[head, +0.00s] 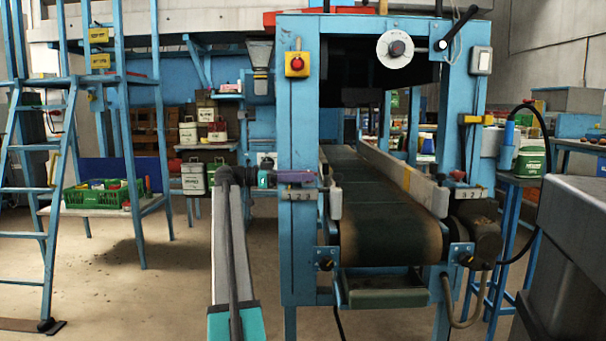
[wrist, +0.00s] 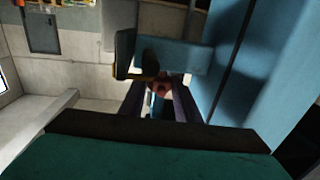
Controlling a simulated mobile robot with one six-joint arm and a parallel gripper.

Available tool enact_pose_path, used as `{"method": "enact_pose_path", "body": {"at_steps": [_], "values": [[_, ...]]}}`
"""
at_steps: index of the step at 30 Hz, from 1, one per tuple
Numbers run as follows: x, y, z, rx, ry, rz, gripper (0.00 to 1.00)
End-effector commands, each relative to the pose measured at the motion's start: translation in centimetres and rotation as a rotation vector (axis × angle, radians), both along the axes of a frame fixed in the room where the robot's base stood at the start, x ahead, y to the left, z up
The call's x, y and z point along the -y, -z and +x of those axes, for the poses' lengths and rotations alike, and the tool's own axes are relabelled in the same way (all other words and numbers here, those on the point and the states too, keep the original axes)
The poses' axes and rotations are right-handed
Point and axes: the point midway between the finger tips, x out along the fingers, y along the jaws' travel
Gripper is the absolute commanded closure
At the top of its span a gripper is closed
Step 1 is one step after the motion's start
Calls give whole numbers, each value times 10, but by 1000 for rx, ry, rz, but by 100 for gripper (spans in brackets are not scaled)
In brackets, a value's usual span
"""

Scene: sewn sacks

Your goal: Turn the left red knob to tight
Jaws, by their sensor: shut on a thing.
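The left red knob (wrist: 159,87) shows in the wrist view as a small red piece between the two dark purple fingers of my gripper (wrist: 160,97). My gripper is shut on it. In the head view my gripper (head: 315,177) reaches across the left blue post (head: 298,130) at the near end of the conveyor and largely hides the knob. A number plate (head: 302,194) sits just below my gripper. The knob's turn angle and any tight mark cannot be made out.
The dark conveyor belt (head: 385,205) runs back between the blue posts. A second red knob (head: 458,175) is on the right post above its own number plate (head: 470,193). A red button box (head: 297,64) is higher on the left post.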

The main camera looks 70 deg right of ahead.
Motion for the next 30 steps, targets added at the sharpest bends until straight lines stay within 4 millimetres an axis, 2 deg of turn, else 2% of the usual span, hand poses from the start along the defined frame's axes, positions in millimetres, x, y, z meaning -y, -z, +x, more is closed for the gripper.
{"method": "enact_pose_path", "body": {"at_steps": [1, 6, 30], "values": [[2, -9, 1, -6, 7, -5, 93], [3, -11, 1, -7, 39, -4, 93], [1, -5, 2, -9, 123, -7, 93]]}}
